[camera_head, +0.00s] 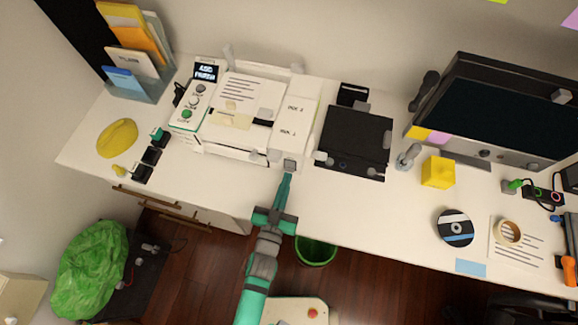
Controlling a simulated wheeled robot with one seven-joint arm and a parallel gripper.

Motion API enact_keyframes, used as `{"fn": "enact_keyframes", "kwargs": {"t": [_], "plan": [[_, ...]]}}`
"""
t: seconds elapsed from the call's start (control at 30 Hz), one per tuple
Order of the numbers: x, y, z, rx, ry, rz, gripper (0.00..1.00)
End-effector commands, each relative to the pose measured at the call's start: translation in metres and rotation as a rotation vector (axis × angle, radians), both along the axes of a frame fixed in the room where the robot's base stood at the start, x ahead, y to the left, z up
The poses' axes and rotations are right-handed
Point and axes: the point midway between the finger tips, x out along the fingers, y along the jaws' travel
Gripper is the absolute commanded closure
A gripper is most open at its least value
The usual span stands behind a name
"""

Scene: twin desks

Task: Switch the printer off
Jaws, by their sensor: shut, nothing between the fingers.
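The white printer (240,148) stands on the left part of the desk, with printed paper on top. Its left side has a control panel (189,108) with round knobs and a green button (187,114). A small lit display (206,72) with white text stands behind the panel. A small grey block (290,165) sits at the printer's front right corner, below a white section with printed labels. My gripper (287,177) is shut and empty, its tip just in front of that grey block. I cannot tell whether they touch.
A black flat device (354,142) stands right of the printer. A yellow object (117,138) and small dark blocks lie to the left. A monitor (505,105), yellow cube (438,172) and tape roll (509,231) are further right. A green bin (316,251) stands below the desk (380,213).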

Motion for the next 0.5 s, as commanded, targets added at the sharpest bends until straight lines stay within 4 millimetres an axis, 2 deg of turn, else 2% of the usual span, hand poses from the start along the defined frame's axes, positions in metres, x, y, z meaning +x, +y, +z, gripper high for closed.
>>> {"fn": "enact_keyframes", "kwargs": {"t": [0.5], "plan": [[0.006, -0.0015, 0.0003, 0.0, -0.001, 0.0, 1.0]]}}
